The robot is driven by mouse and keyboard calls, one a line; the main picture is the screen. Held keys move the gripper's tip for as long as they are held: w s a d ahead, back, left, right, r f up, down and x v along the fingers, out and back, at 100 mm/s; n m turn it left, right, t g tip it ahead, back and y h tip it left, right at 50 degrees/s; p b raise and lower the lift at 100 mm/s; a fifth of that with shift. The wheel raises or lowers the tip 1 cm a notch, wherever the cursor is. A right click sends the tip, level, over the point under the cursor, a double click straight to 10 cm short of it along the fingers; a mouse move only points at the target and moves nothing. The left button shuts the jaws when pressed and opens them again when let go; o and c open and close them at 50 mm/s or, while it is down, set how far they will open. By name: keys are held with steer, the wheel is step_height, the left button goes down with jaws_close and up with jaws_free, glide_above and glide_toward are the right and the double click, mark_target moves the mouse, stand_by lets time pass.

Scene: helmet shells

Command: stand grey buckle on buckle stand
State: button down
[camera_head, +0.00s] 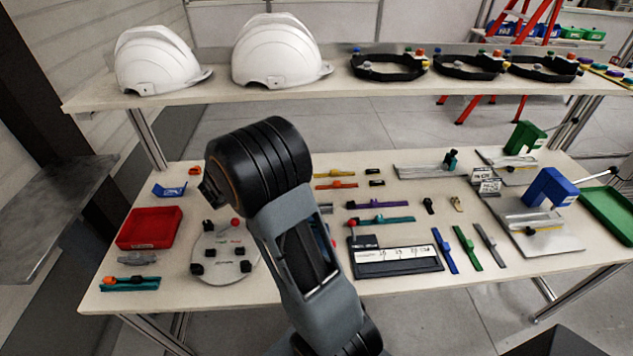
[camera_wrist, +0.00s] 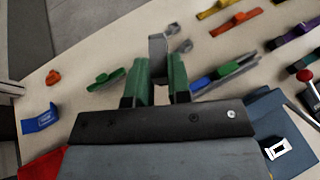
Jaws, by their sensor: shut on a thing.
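My gripper (camera_wrist: 160,82) has green fingertips and is shut on the grey buckle (camera_wrist: 158,48), a small grey piece standing up between the tips in the wrist view. Its lower part is hidden by the fingers. In the head view my arm hides the gripper and buckle. A small blue angled stand with a pale label (camera_wrist: 40,121) sits on the table left of the gripper. It also shows in the head view (camera_head: 170,190), behind the red bin. It may be the buckle stand; I cannot read its label. The buckle is apart from it.
A red bin (camera_head: 150,228) and a round pale plate with black blocks (camera_head: 225,265) lie at the table's left. An orange piece (camera_wrist: 53,77) lies near the blue stand. Several coloured straps lie right of my arm. A shelf with white helmets (camera_head: 275,55) spans the back.

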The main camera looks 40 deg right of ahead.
steer(key=s+d+f+m+g+y, duration=0.1)
steer(key=s+d+f+m+g, duration=0.2)
steer(key=s+d+m+g, duration=0.2)
steer(key=s+d+f+m+g+b, duration=0.1)
steer(key=s+d+f+m+g, duration=0.3)
steer(key=s+d+m+g, duration=0.2)
steer(key=d+m+g, duration=0.2)
steer(key=d+g, duration=0.1)
steer(key=d, duration=0.1)
steer(key=shift+s+m+g+y, duration=0.15)
steer(key=shift+m+g+y, duration=0.15)
steer(key=shift+g+y, duration=0.1)
steer(key=shift+a, duration=0.15)
steer(key=shift+w+f+b, duration=0.2)
steer(key=shift+f+b, duration=1.4)
steer(key=shift+f, duration=1.35)
steer(key=shift+f+p, duration=0.3)
steer(key=shift+f, duration=0.35)
stand_by(2.4)
